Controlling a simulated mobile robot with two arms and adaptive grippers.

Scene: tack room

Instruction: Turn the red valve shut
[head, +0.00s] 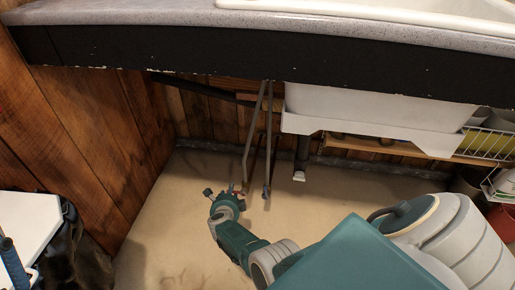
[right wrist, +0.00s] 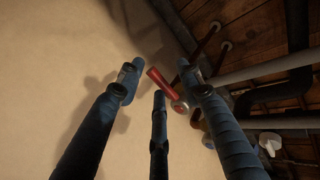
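The red valve has a red lever handle (right wrist: 160,83) with a round hub, seen in the right wrist view ahead of my right gripper (right wrist: 161,78). Its handle lies between the spread fingers, with no clear contact. In the head view my right gripper (head: 223,193) is low near the floor, at the foot of the pipes under the counter. Only a small bit of the red valve (head: 232,187) shows there, partly hidden by the fingers. My right gripper is open and empty. My left gripper is not in view.
A blue valve (head: 266,191) sits just right of the red one, on a grey pipe (head: 268,140). The counter (head: 250,62) with a sink hangs above. A wooden wall (head: 85,140) is at left, a white drain pipe end (head: 299,176) at right. The floor around is mostly clear.

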